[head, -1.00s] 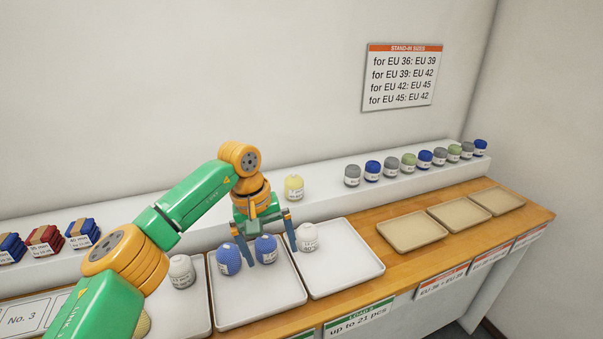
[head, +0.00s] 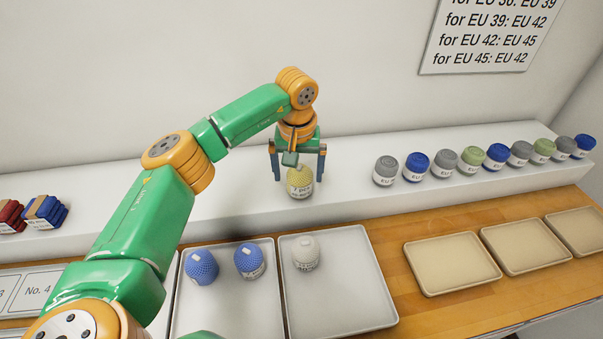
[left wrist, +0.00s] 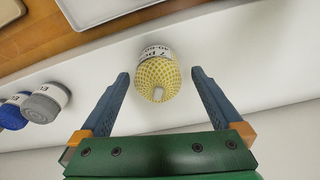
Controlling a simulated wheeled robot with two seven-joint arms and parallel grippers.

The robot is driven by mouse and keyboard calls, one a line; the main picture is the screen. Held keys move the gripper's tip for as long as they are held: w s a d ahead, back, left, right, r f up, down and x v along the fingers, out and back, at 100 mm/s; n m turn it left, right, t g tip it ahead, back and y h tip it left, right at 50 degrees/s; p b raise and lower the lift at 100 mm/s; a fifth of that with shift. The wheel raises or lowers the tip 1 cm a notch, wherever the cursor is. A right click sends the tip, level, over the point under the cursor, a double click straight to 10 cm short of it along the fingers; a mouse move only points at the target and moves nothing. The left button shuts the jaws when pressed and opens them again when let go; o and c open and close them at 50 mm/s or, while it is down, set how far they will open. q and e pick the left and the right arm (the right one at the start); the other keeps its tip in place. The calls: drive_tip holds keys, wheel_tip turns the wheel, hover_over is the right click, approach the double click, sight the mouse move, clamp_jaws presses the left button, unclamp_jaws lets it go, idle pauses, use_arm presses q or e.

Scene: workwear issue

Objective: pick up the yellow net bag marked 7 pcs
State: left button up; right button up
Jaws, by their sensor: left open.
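The yellow net bag (head: 300,181) stands on the white shelf in the head view, with a white label reading 7 pcs. It also shows in the left wrist view (left wrist: 157,78), between and just beyond the fingertips. My left gripper (head: 298,177) is open above the bag, with one finger on each side. In the left wrist view, my left gripper (left wrist: 158,75) is empty, with a gap between each finger and the bag. My right gripper is not in view.
Several grey, blue and green rolls (head: 444,162) stand on the shelf to the right. Below, one white tray (head: 228,308) holds two blue net bags (head: 202,267) and another (head: 345,300) a white one (head: 305,252). Empty beige trays (head: 452,263) lie at right. Folded stacks (head: 45,212) lie at left.

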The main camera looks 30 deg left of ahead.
sight(299, 178)
use_arm(q)
drive_tip(key=f, duration=0.3)
drive_tip(key=shift+w+a, duration=0.1)
drive_tip(key=shift+w, duration=0.5)
drive_tip(key=shift+s+r, duration=0.1)
drive_tip(key=shift+s, duration=0.15)
drive_tip(key=c, duration=1.3)
drive_tip(key=shift+w, duration=0.1)
